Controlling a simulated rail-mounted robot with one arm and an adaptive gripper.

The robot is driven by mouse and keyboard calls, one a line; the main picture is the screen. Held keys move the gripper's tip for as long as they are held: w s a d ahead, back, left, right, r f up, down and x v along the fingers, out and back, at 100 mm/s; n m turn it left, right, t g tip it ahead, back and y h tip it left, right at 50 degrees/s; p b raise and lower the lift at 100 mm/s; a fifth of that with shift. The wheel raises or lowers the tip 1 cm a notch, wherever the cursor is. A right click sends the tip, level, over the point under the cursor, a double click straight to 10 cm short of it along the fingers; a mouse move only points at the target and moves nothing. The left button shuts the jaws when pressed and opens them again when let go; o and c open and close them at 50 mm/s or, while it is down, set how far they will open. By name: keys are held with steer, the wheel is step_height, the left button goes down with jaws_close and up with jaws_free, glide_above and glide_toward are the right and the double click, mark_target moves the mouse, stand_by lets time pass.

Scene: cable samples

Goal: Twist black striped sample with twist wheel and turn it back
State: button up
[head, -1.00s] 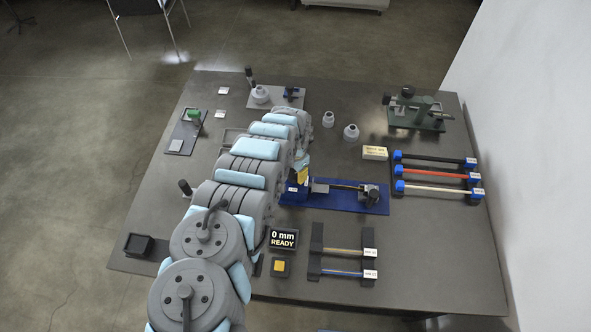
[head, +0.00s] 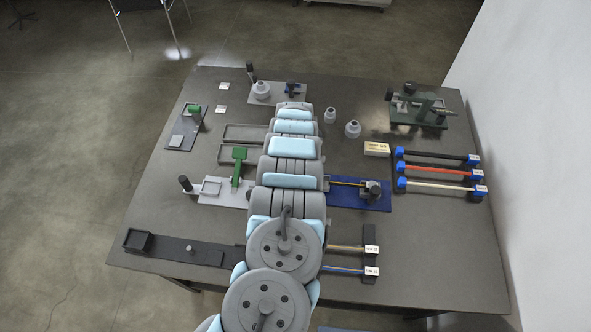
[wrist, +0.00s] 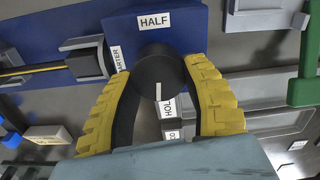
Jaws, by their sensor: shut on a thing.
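In the wrist view my gripper (wrist: 158,74) has its yellow ribbed fingers on either side of the round black twist wheel (wrist: 168,73), shut on it. A white mark on the wheel points down, towards a label whose visible letters read "HOL". The blue fixture (wrist: 205,35) carries a "HALF" label above the wheel and a partly hidden label ending in "ARTER" at left. The yellow-and-black striped sample (wrist: 30,70) runs left from a grey holder. In the head view the sample (head: 347,183) lies along the blue fixture (head: 345,204); my arm hides my gripper and the wheel.
At right is a rack with black (head: 435,156), red (head: 433,171) and white (head: 430,185) samples. A two-sample rack (head: 367,252) stands in front. A green-handled device (head: 238,165) stands left of my arm. Bare table lies front right.

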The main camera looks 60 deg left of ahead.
steer(key=shift+f+n, duration=0.1)
steer(key=shift+n, duration=0.4)
steer(key=o, duration=1.2)
steer(key=shift+r, duration=0.2)
step_height(320, 180, up, 12)
stand_by(0.3)
steer(key=shift+f, duration=0.1)
stand_by(0.5)
